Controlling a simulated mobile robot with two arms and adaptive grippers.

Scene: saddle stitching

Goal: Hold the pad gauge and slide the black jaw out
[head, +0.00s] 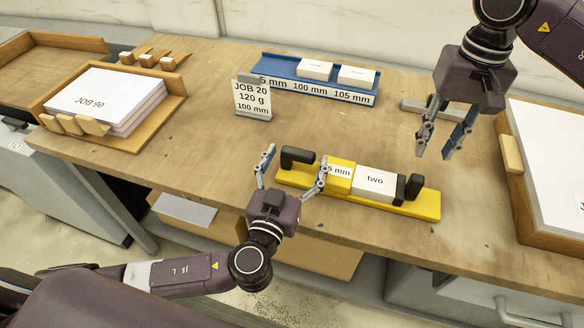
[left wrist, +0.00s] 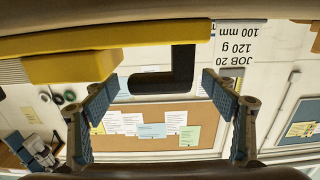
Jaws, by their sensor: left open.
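The yellow pad gauge (head: 415,207) lies on the bench, with a black L-shaped handle (head: 298,156) at its left end. A yellow block marked "5 mm" (head: 339,175) and a white pad marked "two" (head: 375,183) sit on it. The black jaw (head: 412,187) stands at the pad's right side. My left gripper (head: 295,159) is open, its fingers either side of the handle, which also shows between the fingertips in the left wrist view (left wrist: 183,72). I cannot tell whether they touch it. My right gripper (head: 434,153) is open and empty above the bench, beyond the gauge's right end.
A blue rack (head: 275,78) with two white pads stands at the back, a "JOB 20" card (head: 252,99) in front of its left end. A grey metal piece (head: 410,105) lies behind my right gripper. Paper trays (head: 172,100) (head: 535,222) stand left and right.

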